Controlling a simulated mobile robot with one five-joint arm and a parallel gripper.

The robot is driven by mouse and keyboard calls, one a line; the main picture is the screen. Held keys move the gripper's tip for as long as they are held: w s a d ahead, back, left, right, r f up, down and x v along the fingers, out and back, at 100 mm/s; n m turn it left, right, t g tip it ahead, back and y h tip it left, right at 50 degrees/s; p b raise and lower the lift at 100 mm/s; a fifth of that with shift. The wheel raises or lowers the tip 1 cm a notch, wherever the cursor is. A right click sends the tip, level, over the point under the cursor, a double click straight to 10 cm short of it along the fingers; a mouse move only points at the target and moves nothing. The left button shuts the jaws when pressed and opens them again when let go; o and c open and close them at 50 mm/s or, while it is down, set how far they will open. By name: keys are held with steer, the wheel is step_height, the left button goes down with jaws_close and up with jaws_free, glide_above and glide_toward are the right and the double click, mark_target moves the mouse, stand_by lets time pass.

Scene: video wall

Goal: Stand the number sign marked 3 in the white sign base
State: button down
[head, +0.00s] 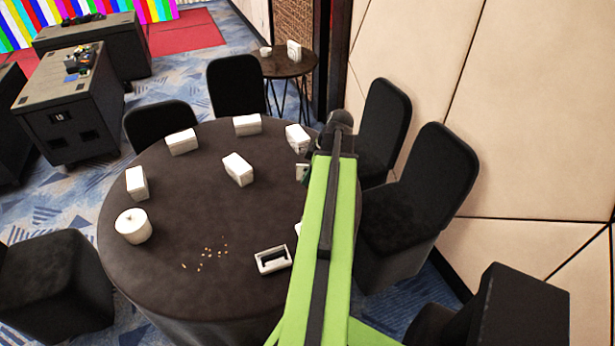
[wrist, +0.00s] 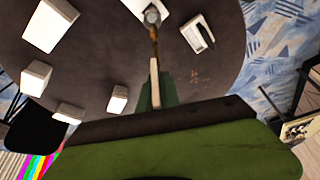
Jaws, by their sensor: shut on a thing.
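The white sign base (head: 272,260), a small block with a dark slot, lies on the near right part of the round table. It also shows in the wrist view (wrist: 197,33). In the wrist view my gripper (wrist: 155,95) has green jaws shut on a thin pale piece (wrist: 155,75), seen edge-on, apparently the number sign. Its face and digit do not show. The sign base is beyond the gripper and to its right there, apart from it. In the head view my green arm mostly hides the gripper; a bit of white and green shows at the arm's left edge.
Several white blocks (head: 238,169) stand on the round dark table (head: 190,280). A white lidded pot (head: 133,225) is at its left, crumbs (head: 208,252) near the base. Dark chairs (head: 237,85) surround the table. A side table (head: 285,64) stands behind. A wall is at the right.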

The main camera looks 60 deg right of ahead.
steer(key=shift+f+b, duration=3.65)
steer(key=shift+f, duration=0.4)
steer(key=shift+f+b, duration=2.15)
steer(key=shift+b, duration=0.1)
steer(key=c, duration=1.5)
jaws_free()
steer(key=p+v, duration=1.6)
steer(key=v, duration=0.1)
steer(key=shift+s+d+r, duration=0.1)
steer(key=shift+s+r, duration=0.1)
